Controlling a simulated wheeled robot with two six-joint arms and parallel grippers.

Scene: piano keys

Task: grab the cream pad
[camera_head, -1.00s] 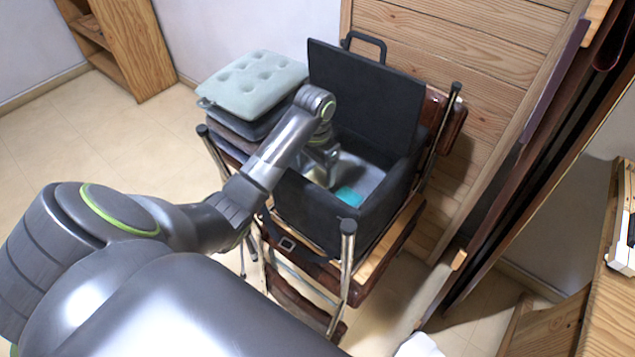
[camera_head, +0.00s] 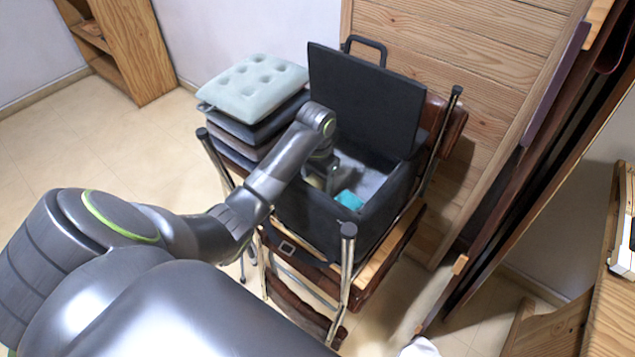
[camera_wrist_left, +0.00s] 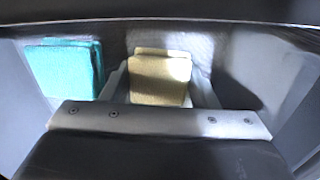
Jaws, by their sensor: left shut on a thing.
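The cream pad (camera_wrist_left: 160,80) is a small block at the middle of the left wrist view, between the two fingers of my left gripper (camera_wrist_left: 160,92). The fingers are shut on it. In the head view my left gripper (camera_head: 328,184) reaches down inside the open black case (camera_head: 318,216). The pad is mostly hidden there by the gripper and arm. My right gripper is not in view.
A teal pad (camera_head: 349,200) lies in the case to the right of my gripper; it also shows in the left wrist view (camera_wrist_left: 65,68). The case's raised lid (camera_head: 367,98) stands behind. Stacked cushions (camera_head: 254,86) sit to the left.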

